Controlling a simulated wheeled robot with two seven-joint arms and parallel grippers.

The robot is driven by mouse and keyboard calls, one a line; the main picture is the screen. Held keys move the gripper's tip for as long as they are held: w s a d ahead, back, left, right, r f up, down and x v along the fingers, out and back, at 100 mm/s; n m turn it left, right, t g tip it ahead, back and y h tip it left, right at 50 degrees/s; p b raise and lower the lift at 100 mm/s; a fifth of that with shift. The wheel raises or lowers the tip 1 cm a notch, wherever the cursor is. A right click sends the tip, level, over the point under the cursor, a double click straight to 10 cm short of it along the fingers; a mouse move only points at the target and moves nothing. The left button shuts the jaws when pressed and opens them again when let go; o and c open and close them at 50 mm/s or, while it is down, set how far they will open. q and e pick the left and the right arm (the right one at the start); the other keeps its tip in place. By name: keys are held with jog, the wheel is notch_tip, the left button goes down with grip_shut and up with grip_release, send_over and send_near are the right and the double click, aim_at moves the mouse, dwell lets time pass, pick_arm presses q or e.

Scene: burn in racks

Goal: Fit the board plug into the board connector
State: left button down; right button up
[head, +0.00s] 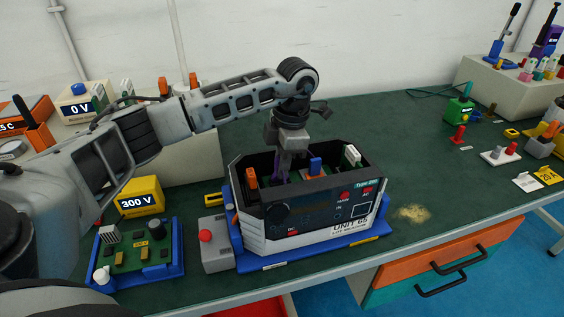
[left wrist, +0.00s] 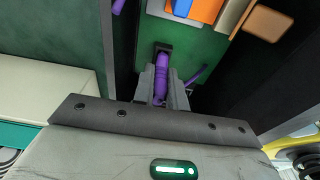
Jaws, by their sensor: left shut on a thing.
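My left gripper (head: 283,172) points down into the open top of the dark grey unit (head: 318,208) marked UNIT 65. In the left wrist view its fingers (left wrist: 162,90) are shut on a purple plug (left wrist: 161,86) with a purple lead. A black piece (left wrist: 163,47) meets the plug's far end, over the green board (left wrist: 140,62) inside the unit. I cannot tell whether this black piece is the board connector or part of the plug, nor how deep the plug sits. In the head view the unit's wall and my fingers hide the plug's end. My right gripper is not in view.
Inside the unit, an orange part (head: 251,178), a blue part (head: 315,165) and a white part (head: 352,155) stand near the gripper. The unit sits in a blue tray (head: 375,238). A grey box with a red button (head: 205,236) stands left of it.

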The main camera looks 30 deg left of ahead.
pick_arm(q)
jog(key=shift+f, duration=0.4)
jog(key=c, duration=1.3)
grip_release()
jog(key=shift+c, duration=0.2)
